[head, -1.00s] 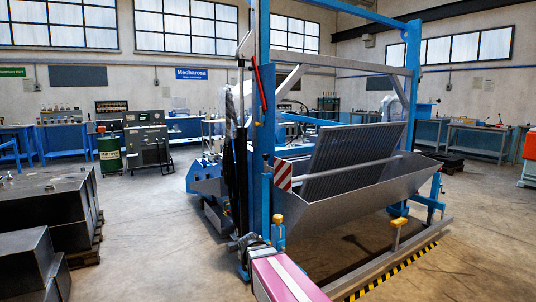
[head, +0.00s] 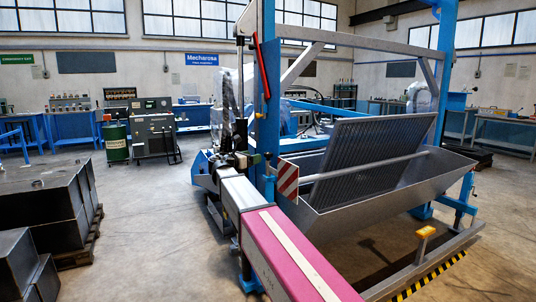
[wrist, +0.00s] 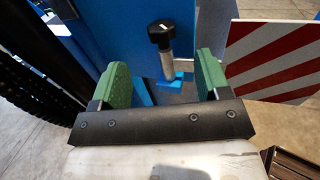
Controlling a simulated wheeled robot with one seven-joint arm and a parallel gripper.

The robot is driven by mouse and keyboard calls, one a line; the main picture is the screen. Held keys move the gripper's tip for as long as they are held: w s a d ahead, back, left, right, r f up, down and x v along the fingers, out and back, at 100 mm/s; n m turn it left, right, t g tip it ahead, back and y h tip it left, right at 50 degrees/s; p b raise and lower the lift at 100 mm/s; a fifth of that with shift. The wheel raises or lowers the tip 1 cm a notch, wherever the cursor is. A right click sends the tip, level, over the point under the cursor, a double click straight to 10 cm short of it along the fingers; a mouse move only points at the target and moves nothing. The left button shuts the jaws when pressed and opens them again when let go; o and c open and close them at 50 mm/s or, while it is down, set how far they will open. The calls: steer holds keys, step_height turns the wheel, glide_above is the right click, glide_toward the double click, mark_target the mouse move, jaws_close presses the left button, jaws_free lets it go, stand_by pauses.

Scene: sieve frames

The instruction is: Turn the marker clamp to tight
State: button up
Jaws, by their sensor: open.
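A black knob (wrist: 161,33) with a short white mark on its top, apparently the marker clamp, sits on a silver shaft in the wrist view. The shaft rises from a small blue bracket beside a blue panel. My gripper (wrist: 163,75) is open, with one green finger on each side of the shaft. The knob lies beyond the fingertips in the picture, and no contact is visible. In the head view my gripper (head: 252,159) is small and close to the blue upright; I cannot make out the knob there.
A red-and-white striped plate (head: 288,181) stands right of my gripper. A blue upright (head: 268,100) carries a red bar. A metal trough (head: 400,185) with a slatted panel extends right. Dark blocks (head: 45,195) stand at left; the floor between is clear.

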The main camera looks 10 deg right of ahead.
mark_target(265, 153)
steer(key=x, duration=0.9)
steer(key=shift+w, duration=0.1)
steer(key=c, duration=0.9)
